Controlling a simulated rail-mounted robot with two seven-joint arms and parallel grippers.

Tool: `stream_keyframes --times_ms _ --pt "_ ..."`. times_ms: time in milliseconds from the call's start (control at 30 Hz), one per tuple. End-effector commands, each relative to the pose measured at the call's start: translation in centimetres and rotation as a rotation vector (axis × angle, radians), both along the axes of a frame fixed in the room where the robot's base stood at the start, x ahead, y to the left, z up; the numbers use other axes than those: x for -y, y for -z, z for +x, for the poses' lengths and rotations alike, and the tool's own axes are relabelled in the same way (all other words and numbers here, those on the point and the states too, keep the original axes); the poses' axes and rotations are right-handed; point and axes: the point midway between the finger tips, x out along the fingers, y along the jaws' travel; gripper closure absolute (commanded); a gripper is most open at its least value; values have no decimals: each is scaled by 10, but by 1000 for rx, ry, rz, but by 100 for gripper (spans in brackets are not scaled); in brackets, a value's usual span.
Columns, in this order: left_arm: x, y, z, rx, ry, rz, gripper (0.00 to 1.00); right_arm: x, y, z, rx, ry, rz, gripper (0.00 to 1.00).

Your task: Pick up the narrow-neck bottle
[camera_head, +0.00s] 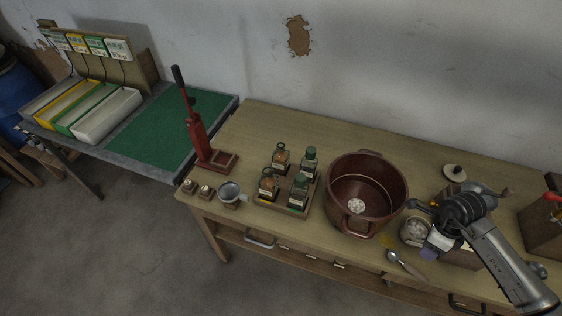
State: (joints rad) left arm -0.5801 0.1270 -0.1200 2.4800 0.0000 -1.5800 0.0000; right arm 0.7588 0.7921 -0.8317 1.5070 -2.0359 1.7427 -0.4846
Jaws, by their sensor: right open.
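Several small square-shouldered bottles stand upright in a wooden tray (264,203) on the bench. Two hold amber contents, one at the back left (281,160) and one at the front left (268,187). Two are dark green, one at the back right (309,162) and one at the front right (298,196). They are too small for me to tell which is the narrow-neck bottle. My right gripper (421,206) is open, right of the red-brown pot and well apart from the bottles. It is above or beside a glass jar (414,233) with pale contents. My left gripper is not in view.
A large red-brown pot (345,169) stands between the tray and my right gripper. A spoon (400,261) lies at the front edge. A funnel (231,191) and a red lever press (199,135) stand left of the tray. The bench behind the tray (270,122) is clear.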

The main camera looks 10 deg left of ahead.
Motion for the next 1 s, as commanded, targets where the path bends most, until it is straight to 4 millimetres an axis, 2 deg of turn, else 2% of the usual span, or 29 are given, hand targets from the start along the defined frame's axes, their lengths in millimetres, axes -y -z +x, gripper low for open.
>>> stream_keyframes --times_ms 267,767,1000 --pt "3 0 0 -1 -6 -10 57 0 0 0 0 0 0 54" --pt "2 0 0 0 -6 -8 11 0 0 0 0 0 0 54" --pt "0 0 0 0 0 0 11 -2 0 0 2 -1 7 54"
